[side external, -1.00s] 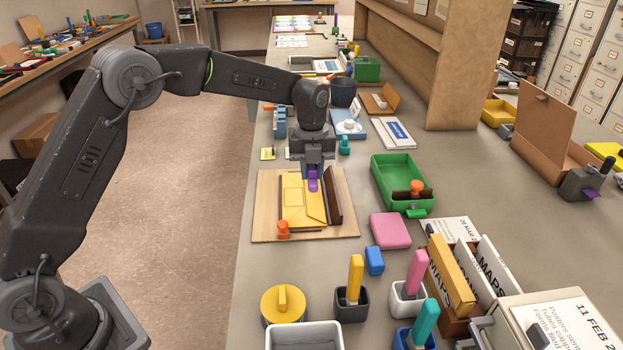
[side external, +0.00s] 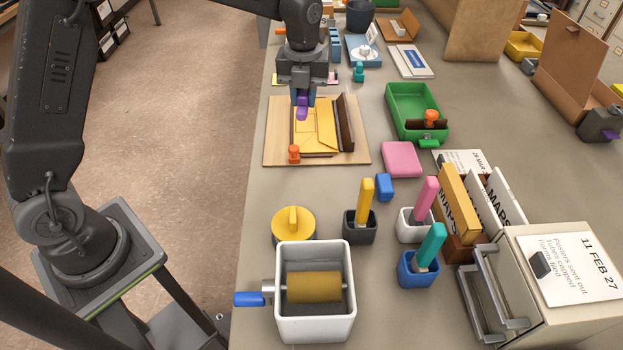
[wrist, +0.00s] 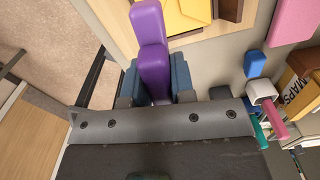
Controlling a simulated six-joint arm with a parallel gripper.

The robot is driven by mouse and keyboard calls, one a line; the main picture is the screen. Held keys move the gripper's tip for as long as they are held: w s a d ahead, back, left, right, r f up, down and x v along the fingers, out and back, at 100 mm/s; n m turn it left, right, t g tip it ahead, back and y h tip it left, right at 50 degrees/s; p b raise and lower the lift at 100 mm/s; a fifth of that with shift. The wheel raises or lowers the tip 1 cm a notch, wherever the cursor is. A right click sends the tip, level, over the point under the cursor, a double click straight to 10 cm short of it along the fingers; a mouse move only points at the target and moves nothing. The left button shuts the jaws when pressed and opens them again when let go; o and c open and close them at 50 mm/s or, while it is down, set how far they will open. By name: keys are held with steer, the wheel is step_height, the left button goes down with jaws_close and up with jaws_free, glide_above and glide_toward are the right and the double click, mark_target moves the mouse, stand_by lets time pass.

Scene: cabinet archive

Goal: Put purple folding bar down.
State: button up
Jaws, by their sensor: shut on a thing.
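My gripper (side external: 301,97) is shut on the purple folding bar (side external: 301,109). In the wrist view the purple bar (wrist: 149,30) sticks out from between the blue-grey fingers (wrist: 158,82). The gripper is over the far left part of a wooden board (side external: 278,142). A yellow envelope (side external: 308,141) with folded panels lies on this board, just in front of the bar. I cannot tell whether the bar touches the envelope or the board.
A dark brown strip (side external: 346,122) stands along the envelope's right side, and an orange knob (side external: 293,153) is at its front left. A green tray (side external: 402,97) and pink block (side external: 402,159) are to the right. A white roller tray (side external: 314,328) stands in front.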

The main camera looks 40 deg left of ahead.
steer(key=s+m, duration=0.3)
steer(key=s, duration=0.8)
glide_above(309, 196)
step_height(309, 196, down, 7)
steer(key=shift+r, duration=0.1)
steer(key=shift+f, duration=1.95)
steer(key=shift+f, duration=0.1)
steer(key=o, duration=0.8)
steer(key=shift+o, duration=0.2)
